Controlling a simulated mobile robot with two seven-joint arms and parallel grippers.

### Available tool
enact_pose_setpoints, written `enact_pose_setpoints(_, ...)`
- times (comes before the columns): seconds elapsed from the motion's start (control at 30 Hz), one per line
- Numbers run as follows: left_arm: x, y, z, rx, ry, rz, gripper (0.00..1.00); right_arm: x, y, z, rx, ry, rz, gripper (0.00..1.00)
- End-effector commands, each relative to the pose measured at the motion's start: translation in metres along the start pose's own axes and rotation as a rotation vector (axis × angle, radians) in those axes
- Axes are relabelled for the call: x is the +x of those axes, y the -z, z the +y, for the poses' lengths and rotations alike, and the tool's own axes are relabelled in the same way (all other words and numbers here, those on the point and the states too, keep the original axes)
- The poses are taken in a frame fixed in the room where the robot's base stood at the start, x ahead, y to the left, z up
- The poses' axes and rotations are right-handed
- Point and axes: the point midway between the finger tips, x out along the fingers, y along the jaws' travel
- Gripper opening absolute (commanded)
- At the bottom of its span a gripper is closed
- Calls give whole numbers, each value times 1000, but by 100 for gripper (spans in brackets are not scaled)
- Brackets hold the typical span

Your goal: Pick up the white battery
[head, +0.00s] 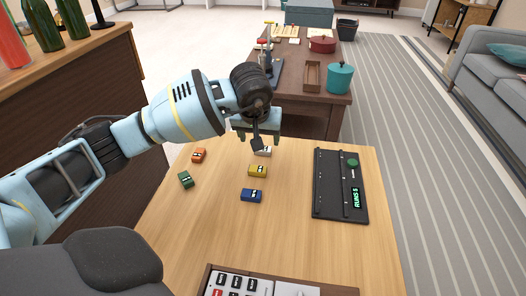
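The white battery (265,152) lies near the far edge of the light wooden table (220,240) in the head view. It is small and partly hidden behind my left gripper (257,143). The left arm reaches in from the left, and its gripper points down just above or beside the white battery. I cannot tell whether its fingers touch the battery or how far apart they are. My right gripper is not in view.
Orange (198,155), green (186,179), yellow (257,170) and blue (252,196) batteries lie close by. A black tray-like device (328,200) sits on the right, and a box with a keypad (235,283) at the near edge. Bare wood lies between them.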

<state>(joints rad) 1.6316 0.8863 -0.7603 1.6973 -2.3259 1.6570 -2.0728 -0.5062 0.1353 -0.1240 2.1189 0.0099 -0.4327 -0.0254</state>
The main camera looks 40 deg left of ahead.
Motion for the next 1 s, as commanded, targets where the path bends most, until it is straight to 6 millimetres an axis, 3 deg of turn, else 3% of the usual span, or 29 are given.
enact_pose_setpoints(0.3, 45, -4, 4, 1, 1, -5, 70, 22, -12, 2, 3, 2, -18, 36)
enact_pose_setpoints(0.57, 46, -2, 4, 1, 1, -1, 70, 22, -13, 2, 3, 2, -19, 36)
enact_pose_setpoints(0.93, 46, -3, 4, 1, 1, -1, 22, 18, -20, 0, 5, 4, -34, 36)
enact_pose_setpoints(1.0, 46, -3, 4, 1, 1, -1, 21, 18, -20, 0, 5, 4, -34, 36)
